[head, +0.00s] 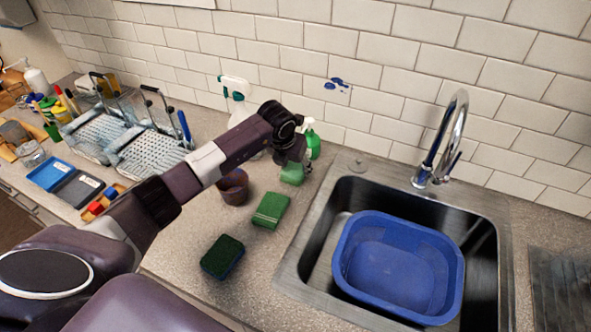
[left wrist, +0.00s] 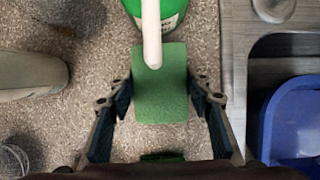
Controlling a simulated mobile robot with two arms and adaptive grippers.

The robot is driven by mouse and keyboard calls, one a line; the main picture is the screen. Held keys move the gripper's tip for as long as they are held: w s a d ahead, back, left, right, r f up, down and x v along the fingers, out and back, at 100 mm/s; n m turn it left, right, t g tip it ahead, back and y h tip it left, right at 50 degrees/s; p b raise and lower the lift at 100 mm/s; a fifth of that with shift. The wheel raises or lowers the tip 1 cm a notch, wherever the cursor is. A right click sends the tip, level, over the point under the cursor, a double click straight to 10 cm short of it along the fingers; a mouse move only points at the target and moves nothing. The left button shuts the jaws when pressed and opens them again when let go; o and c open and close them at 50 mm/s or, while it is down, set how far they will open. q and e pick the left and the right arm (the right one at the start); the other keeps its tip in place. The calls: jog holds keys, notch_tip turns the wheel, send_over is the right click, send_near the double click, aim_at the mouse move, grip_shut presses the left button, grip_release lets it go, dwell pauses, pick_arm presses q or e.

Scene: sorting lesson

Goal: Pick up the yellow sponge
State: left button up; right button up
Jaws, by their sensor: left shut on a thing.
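My left gripper (head: 291,163) is over the counter between the sink and the brown cup. It is shut on a green-topped sponge (head: 292,174). In the left wrist view the sponge (left wrist: 160,95) sits between the two fingers, its green face up; I see no yellow on it. Whether it touches the counter I cannot tell. Another green sponge (head: 270,211) lies closer to me, and a dark green sponge with a blue underside (head: 223,258) lies nearest. My right gripper is not in view.
A green pump bottle (head: 314,141) stands right behind the held sponge; its white nozzle (left wrist: 152,35) overhangs it. A brown cup (head: 234,187) and white spray bottle (head: 236,95) are nearby. The sink holds a blue basin (head: 350,228). Dish racks (head: 150,150) stand left.

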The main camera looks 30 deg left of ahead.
aim_at(294, 170)
pick_arm(q)
jog(key=shift+s+f, duration=0.1)
jog(key=shift+r+p, duration=0.25)
jog(key=shift+p, duration=0.25)
jog(key=shift+b, duration=0.8)
jog(key=r+b, duration=0.1)
jog(key=r, duration=0.1)
jog(key=r+b, duration=0.1)
jog(key=r, duration=0.1)
jog(key=s+r+b, duration=0.1)
jog(key=r, duration=0.1)
jog(key=shift+r, duration=0.35)
jog(key=s+b, duration=0.2)
jog(key=s, duration=0.4)
jog(key=s+b, duration=0.2)
jog(key=s, duration=0.3)
jog(key=s+d+b, duration=0.1)
jog(key=s+b, duration=0.1)
jog(key=s, duration=0.4)
jog(key=shift+s, duration=0.3)
jog(key=shift+s+r, duration=0.15)
jog(key=shift+s, duration=0.5)
jog(key=shift+o, duration=1.2)
jog(key=c, duration=0.5)
